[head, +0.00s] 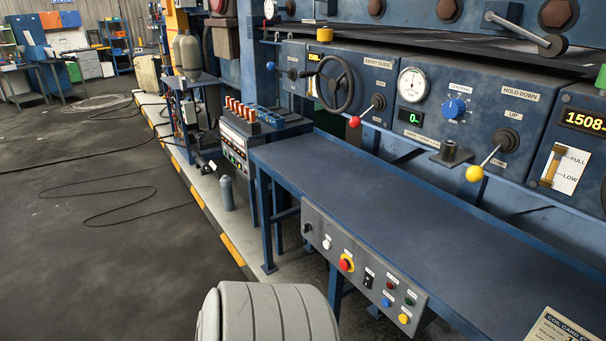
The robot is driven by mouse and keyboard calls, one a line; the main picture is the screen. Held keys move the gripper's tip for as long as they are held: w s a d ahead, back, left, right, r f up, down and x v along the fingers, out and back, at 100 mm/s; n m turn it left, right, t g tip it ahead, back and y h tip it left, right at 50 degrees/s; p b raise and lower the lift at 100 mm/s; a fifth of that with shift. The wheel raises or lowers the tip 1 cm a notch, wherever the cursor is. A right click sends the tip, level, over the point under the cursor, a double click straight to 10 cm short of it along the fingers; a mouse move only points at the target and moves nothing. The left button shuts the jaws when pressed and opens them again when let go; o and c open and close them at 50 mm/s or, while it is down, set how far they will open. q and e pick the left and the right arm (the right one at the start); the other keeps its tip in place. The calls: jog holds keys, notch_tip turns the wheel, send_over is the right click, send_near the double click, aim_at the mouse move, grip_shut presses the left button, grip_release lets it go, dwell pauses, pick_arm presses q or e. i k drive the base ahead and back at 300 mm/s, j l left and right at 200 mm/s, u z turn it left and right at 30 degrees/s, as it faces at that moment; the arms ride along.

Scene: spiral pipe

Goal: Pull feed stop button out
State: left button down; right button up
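A grey control panel (375,290) hangs on the front edge of a long blue table. On it is a red mushroom button with a yellow collar (346,264), the likeliest feed stop button; its label is too small to read. I cannot tell whether this button is pushed in or out. A white button (327,244) sits to its left and a black rocker switch (368,279) to its right. Neither of my grippers shows in the head view, and nothing is seen touching the button.
The blue table top (390,210) is mostly clear, with a card (562,326) at its near right corner. Behind it are levers with a red knob (354,122) and a yellow knob (474,173), and a handwheel (334,84). Cables (115,205) lie on the open floor at left.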

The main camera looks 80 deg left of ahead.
aim_at(343, 264)
jog(key=u, duration=1.95)
jog(key=j, duration=0.1)
